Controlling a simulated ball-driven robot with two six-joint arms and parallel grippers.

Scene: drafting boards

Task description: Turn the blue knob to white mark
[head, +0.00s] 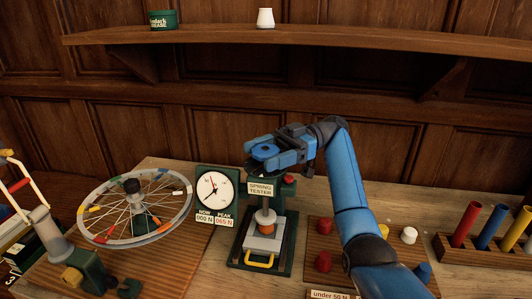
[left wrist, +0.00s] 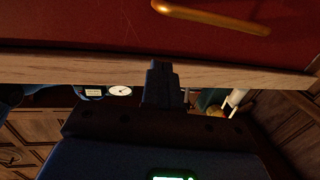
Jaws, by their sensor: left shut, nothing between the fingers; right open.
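The blue knob (head: 265,152) is a round disc at the top of the spring tester (head: 262,188), in the middle of the head view. My right gripper (head: 257,154) reaches it from the right, with its dark fingers open on either side of the knob. I cannot tell whether the fingers touch it. The white mark cannot be made out; the gripper may cover it. Below, an orange-and-grey piece (head: 266,222) stands under the press. My left gripper (left wrist: 165,85) is shut and empty in the left wrist view, away from the knob.
A dial gauge (head: 214,190) stands left of the tester; its labels seem to read 065 N. A spoked wheel (head: 135,208) is farther left. A brown board (head: 322,236) with red, white and yellow pieces and a rack (head: 485,251) of coloured tubes are on the right.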

